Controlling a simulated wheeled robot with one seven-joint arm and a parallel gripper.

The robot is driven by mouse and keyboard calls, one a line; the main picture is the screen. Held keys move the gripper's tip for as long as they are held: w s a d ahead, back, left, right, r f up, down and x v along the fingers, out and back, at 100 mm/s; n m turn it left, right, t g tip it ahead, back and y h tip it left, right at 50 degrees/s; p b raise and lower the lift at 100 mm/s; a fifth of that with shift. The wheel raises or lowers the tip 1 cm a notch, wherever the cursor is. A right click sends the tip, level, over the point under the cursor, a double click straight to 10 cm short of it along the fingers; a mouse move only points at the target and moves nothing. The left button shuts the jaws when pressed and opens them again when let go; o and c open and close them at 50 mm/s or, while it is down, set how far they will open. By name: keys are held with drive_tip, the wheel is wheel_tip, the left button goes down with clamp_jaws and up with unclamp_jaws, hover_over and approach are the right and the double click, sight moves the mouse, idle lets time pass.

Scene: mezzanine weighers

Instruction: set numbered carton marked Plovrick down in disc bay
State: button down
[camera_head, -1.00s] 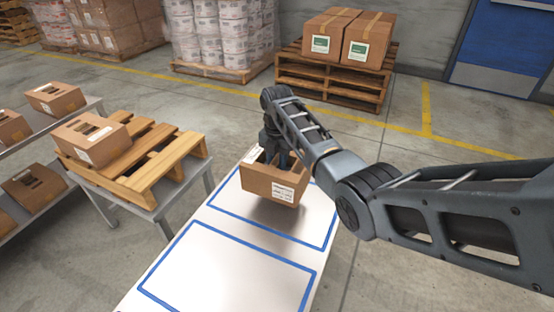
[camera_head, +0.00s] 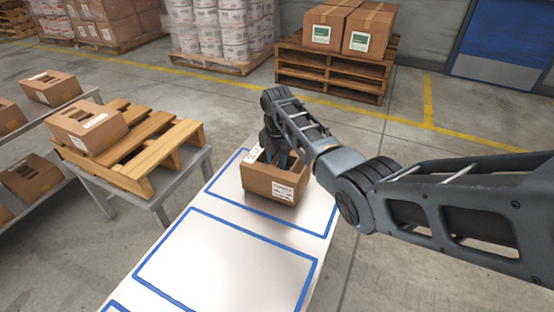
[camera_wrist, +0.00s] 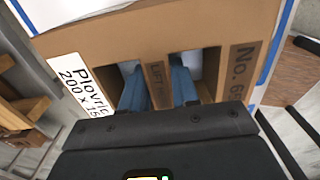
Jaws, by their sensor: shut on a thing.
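That view shows the carton's "Plovric" label (camera_wrist: 82,92) and "No. 6" print. No disc mark is visible on the bay.
A wooden pallet (camera_head: 150,172) with a similar carton (camera_head: 88,127) stands on a grey table at left. Cartons fill shelves at far left. Loaded pallets stand behind.

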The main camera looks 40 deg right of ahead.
drive_tip(key=shift+f, duration=0.5)
idle(0.4)
drive_tip(key=c, duration=0.8)
unclamp_jaws()
drive_tip(key=shift+r, duration=3.9)
